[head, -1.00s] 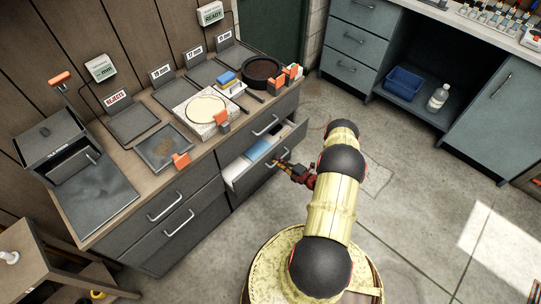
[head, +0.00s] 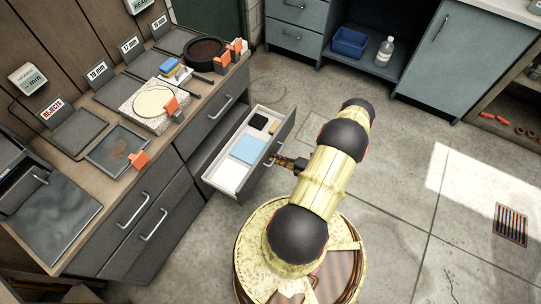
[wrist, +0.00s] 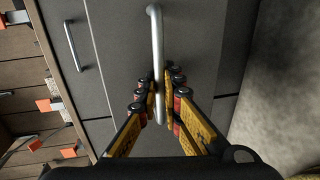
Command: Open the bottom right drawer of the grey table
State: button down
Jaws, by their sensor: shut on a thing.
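The grey table (head: 128,190) has dark drawers with silver bar handles. Its bottom right drawer (head: 285,137) is pulled well out, and a blue item, a black item and a tan item lie in it. My gripper (head: 297,163) is at the front of this drawer. In the wrist view my gripper (wrist: 160,108) has its fingers on both sides of the silver handle (wrist: 157,50) and is shut on it. The drawer above (head: 214,118) is shut. In the head view the handle in my grip is mostly hidden by the fingers.
The table top holds trays, a stone plate (head: 155,101), a round black dish (head: 205,49) and orange clamps. A blue-grey bench (head: 440,59) with a blue bin (head: 350,42) and a bottle (head: 385,51) stands at the back. The floor (head: 400,205) on the right is clear.

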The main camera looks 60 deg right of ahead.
jog(key=shift+s, duration=0.15)
jog(key=c, duration=2.3)
grip_release()
jog(key=v, duration=1.2)
jog(key=shift+d, duration=0.1)
